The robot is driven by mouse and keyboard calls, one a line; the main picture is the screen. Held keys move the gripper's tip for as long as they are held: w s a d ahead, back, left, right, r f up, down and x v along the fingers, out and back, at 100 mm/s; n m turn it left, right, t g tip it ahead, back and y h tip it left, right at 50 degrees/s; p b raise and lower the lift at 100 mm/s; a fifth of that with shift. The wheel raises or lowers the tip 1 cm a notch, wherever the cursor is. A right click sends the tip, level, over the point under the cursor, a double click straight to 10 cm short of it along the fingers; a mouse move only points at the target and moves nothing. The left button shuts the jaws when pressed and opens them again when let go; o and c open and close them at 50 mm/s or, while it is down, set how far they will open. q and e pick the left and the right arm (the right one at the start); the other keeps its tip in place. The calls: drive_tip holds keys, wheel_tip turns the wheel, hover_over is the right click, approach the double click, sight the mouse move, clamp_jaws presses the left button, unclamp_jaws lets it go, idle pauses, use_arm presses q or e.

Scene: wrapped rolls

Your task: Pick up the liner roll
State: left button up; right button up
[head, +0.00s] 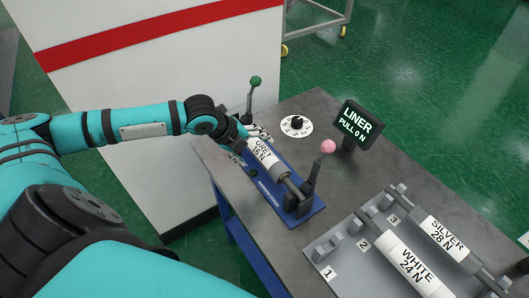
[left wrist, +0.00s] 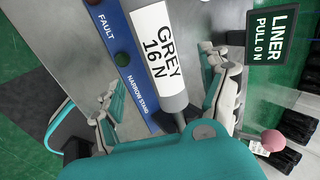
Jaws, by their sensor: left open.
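The roll labelled GREY 16 N (head: 267,157) lies on a blue stand (head: 304,216), with a dark shaft at its near end. No roll in view bears the word liner. My left gripper (head: 250,146) is at the far part of the grey roll. In the left wrist view the open fingers (left wrist: 162,72) stand on both sides of the grey roll (left wrist: 160,45), with a gap visible on the left; contact on the right cannot be told. The stand (left wrist: 128,60) reads FAULT and NARROW STAND there. My right gripper is not in view.
A LINER PULL 0 N display (head: 358,124), a dial (head: 296,126), a pink-knobbed lever (head: 328,146) and a green-knobbed lever (head: 255,81) surround the stand. Rolls marked SILVER 28 N (head: 444,237) and WHITE 24 N (head: 411,266) lie on a numbered rack (head: 327,247).

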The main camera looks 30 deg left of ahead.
sight(260, 151)
use_arm(q)
drive_tip(key=shift+x, duration=1.1)
drive_tip(key=shift+w+f, duration=0.15)
drive_tip(key=shift+w+f+p, duration=0.15)
drive_tip(key=shift+f+p, duration=0.05)
drive_tip(key=shift+p, duration=0.2)
drive_tip(key=x, duration=0.1)
drive_tip(key=p+x, duration=0.1)
drive_tip(key=x, duration=0.1)
drive_tip(key=shift+w+a+f, duration=0.15)
drive_tip(key=shift+w+f, duration=0.1)
drive_tip(key=shift+w, duration=0.05)
drive_tip(key=shift+w+f, duration=0.25)
drive_tip(key=shift+f, duration=0.2)
drive_tip(key=c, duration=1.6)
drive_tip(key=shift+r, duration=0.1)
clamp_jaws()
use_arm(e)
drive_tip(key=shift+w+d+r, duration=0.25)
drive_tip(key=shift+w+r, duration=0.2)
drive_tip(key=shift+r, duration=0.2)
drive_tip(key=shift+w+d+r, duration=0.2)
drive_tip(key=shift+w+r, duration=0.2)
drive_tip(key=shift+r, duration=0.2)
